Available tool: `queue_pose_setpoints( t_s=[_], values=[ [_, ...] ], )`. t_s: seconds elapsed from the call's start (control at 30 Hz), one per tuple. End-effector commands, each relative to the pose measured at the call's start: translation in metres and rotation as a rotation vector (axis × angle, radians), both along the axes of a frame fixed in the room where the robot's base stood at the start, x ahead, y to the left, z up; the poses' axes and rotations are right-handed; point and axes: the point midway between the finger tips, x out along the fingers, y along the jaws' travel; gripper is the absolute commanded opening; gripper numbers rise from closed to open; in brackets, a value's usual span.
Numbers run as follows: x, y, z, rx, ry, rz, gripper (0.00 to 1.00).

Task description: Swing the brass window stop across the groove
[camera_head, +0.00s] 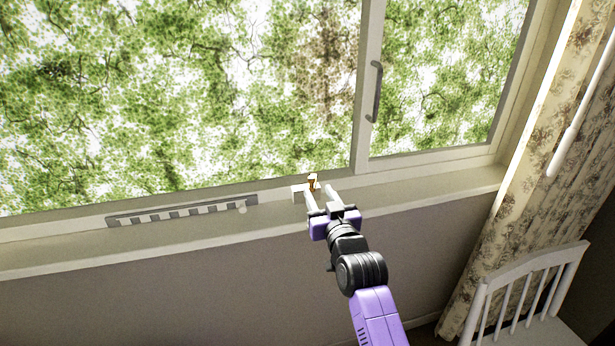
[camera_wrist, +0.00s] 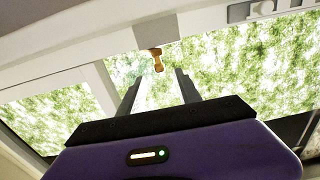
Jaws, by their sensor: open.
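The small brass window stop (camera_head: 313,182) sits at the bottom of the window frame, just left of the sliding sash's edge. In the wrist view the brass stop (camera_wrist: 157,60) hangs from a pale block on the frame, ahead of the fingers and between their lines. My gripper (camera_head: 318,190) is at the sill with its two pale fingers apart and nothing held. In the wrist view my gripper (camera_wrist: 158,78) shows two dark fingers, open. The stop appears close to the fingertips; I cannot tell whether they touch. The groove is too small to make out.
The window sash (camera_head: 364,90) has a grey handle (camera_head: 376,92). A patterned curtain (camera_head: 550,110) and a white chair (camera_head: 525,300) stand at the right.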

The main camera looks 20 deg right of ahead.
Motion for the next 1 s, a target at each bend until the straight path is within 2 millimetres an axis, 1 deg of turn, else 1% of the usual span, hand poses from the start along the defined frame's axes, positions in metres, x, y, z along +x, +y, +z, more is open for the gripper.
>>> queue_pose_setpoints(
  t_s=[0.17,0.4,0.6,0.73,1.0],
  values=[
    [0.015,0.000,0.002,-0.007,0.002,0.001,0.40],
    [0.050,0.000,0.002,-0.007,0.001,0.001,0.40],
    [0.069,0.001,0.002,-0.007,0.001,0.001,0.40],
    [0.075,0.000,0.002,-0.007,0.000,0.000,0.40],
    [0.077,0.001,0.002,-0.007,0.000,0.000,0.40]
  ],
)
